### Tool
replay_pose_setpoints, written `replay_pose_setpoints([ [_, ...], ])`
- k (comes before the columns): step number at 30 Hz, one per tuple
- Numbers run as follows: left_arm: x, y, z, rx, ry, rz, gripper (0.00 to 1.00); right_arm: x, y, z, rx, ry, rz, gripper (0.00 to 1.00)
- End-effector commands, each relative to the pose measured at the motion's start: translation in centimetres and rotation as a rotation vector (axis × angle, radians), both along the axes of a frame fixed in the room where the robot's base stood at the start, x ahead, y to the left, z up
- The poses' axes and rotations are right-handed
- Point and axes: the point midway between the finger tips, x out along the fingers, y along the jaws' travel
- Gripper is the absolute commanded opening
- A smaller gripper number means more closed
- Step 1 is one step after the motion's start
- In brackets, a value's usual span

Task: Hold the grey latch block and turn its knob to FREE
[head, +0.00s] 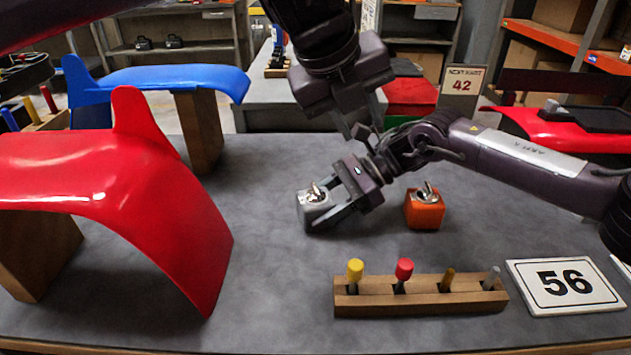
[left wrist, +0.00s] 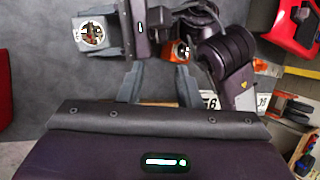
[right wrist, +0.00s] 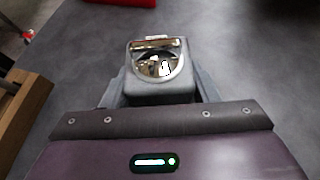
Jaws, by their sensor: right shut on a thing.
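The grey latch block (head: 314,210) stands on the grey table, with a shiny metal knob (right wrist: 158,64) in a round plate on its top. My right gripper (head: 328,202) is shut on the block, with a finger on either side of it. The block also shows at the upper left in the left wrist view (left wrist: 93,34). My left gripper (head: 364,128) hangs above and behind my right gripper. Its fingers are apart and empty in the left wrist view (left wrist: 159,86). The words around the knob are too small to read.
An orange block (head: 424,211) with a similar knob stands to the right. A wooden rack (head: 420,299) with several pegs and a white "56" card (head: 565,286) lie at the front. A red fender (head: 110,180) on wooden supports fills the left side.

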Motion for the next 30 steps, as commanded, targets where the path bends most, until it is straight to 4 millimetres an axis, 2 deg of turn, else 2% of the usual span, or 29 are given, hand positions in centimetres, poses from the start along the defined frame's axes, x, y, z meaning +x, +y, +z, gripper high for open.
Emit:
replay_pose_setpoints([
  [3, -0.8, 2.8, -1.6, 0.243, -0.037, -0.050, 0.31, 0.0, 0.0, 0.0, 0.000, 0.000, 0.001, 0.42],
  [6, -1.2, 4.5, -2.1, 0.368, -0.046, -0.076, 0.31, 0.0, 0.0, 0.0, 0.000, 0.000, 0.001, 0.42],
  [9, -1.4, 5.5, -2.4, 0.432, -0.046, -0.091, 0.31, 0.0, 0.0, 0.0, 0.000, 0.000, 0.001, 0.42],
  [14, -0.9, 5.8, -3.9, 0.452, -0.043, -0.096, 0.31, 0.0, 0.0, 0.0, 0.000, 0.000, 0.001, 0.42],
  [24, 1.6, 5.8, -10.1, 0.448, -0.042, -0.094, 0.31, 0.0, 0.0, 0.0, 0.000, -0.001, 0.000, 0.42],
  [30, 2.7, 5.7, -12.5, 0.446, -0.045, -0.094, 0.31, 0.0, 0.0, 0.0, 0.000, -0.001, 0.000, 0.42],
])
